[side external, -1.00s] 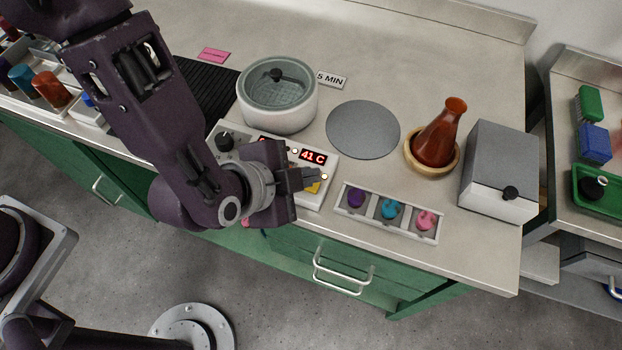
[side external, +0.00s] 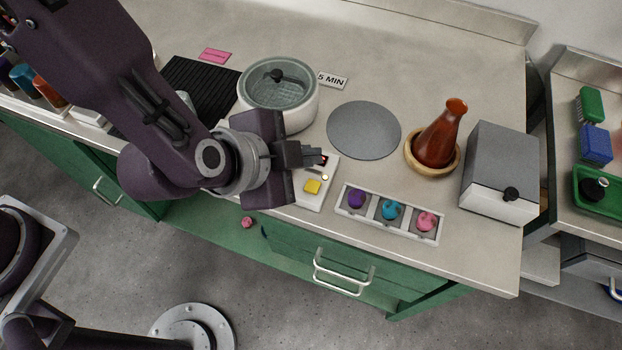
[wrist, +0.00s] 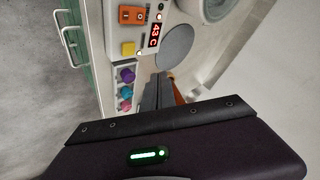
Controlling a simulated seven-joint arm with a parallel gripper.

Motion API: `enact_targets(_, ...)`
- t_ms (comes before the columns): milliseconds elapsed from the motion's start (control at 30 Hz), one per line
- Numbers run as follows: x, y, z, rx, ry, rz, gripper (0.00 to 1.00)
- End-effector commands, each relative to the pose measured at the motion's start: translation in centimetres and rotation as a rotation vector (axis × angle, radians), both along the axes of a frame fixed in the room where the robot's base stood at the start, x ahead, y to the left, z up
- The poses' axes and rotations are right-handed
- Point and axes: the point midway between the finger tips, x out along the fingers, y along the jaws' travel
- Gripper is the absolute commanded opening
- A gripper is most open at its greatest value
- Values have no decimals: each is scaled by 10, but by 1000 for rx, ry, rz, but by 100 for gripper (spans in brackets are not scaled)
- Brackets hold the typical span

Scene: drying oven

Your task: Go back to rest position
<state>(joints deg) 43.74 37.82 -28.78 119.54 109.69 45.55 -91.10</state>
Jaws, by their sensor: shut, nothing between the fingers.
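My gripper (side external: 318,157) is shut and empty. In the side view it hangs above the oven's control panel (side external: 316,196) and hides much of it. The panel has a yellow button (side external: 312,187), which is uncovered. In the wrist view the shut fingers (wrist: 158,92) point away from the camera. There the panel shows an orange switch (wrist: 131,15), the yellow button (wrist: 128,48) and a red display (wrist: 155,33) that seems to read 43 C. The drying oven's round white pot (side external: 279,95) stands behind my gripper with its glass lid on.
A grey disc (side external: 363,130), an amber flask (side external: 438,135) on a wooden ring and a grey box (side external: 499,172) stand to the right. A tray (side external: 378,220) with purple, blue and pink pieces lies at the front edge. A black ribbed mat (side external: 200,86) lies left of the pot.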

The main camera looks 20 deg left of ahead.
Motion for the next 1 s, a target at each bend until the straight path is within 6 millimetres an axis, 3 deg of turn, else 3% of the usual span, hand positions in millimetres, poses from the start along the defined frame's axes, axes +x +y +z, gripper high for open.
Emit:
enact_targets(267, 4, 6, 4, 6, -8, 16, 0)
enact_targets(367, 24, 48, 31, 49, -45, 122, 0)
enact_targets(467, 39, 132, 75, 125, -73, 333, 0)
enact_targets(500, 37, 169, 92, 153, -67, 433, 0)
enact_targets(567, 22, 224, 114, 182, -34, 586, 0)
enact_targets(633, -12, 282, 135, 176, 43, 776, 0)
enact_targets(700, -59, 319, 147, 108, 157, 940, 0)
enact_targets(767, -94, 328, 151, 7, 250, 1028, 0)
enact_targets(833, -122, 323, 156, -133, 330, 1074, 0)
enact_targets(1000, -148, 300, 170, -378, 391, 1059, 0)
